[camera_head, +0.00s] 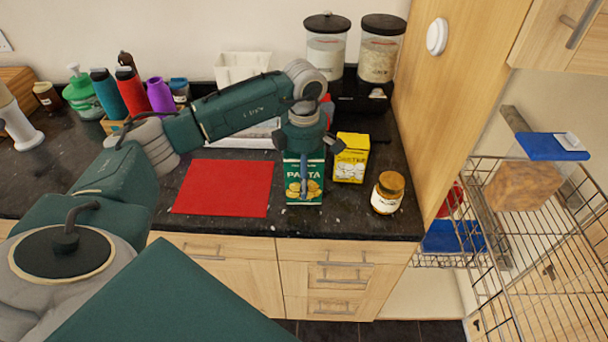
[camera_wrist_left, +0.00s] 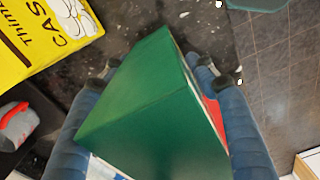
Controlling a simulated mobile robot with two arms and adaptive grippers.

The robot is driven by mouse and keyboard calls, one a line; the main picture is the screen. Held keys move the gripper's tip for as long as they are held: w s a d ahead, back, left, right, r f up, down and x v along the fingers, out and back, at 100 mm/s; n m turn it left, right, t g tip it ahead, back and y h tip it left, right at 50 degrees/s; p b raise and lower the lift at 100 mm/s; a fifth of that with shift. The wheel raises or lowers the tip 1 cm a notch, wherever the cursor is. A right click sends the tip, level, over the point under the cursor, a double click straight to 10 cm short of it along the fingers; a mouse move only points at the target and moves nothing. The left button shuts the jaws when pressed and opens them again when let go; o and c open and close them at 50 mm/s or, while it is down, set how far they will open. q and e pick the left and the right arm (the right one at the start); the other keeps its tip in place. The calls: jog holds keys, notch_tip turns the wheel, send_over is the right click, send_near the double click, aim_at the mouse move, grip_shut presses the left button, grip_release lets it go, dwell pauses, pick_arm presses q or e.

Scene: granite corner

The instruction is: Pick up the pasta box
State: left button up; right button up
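The pasta box (camera_head: 316,186) is dark green with a "PASTA" label and a picture of yellow pasta. It stands upright on the dark counter near the front edge. My left gripper (camera_head: 303,178) reaches down over it from above, with one finger in front of its label. In the left wrist view the green box (camera_wrist_left: 150,115) lies between the two spread fingers of my left gripper (camera_wrist_left: 160,68). A small gap shows beside the left fingertip, so the fingers look open around the box. Its lower part is hidden there. My right gripper is not in view.
A yellow box (camera_head: 351,158) stands close right of the pasta box, and a brown-lidded jar (camera_head: 387,193) farther right. A red mat (camera_head: 223,188) lies to the left. Lidded canisters (camera_head: 379,57) stand behind. A wooden panel (camera_head: 452,90) bounds the counter's right side.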

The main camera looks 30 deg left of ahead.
pick_arm(q)
jog(key=c, duration=0.3)
jog(key=shift+r, duration=0.1)
jog(key=shift+c, duration=0.2)
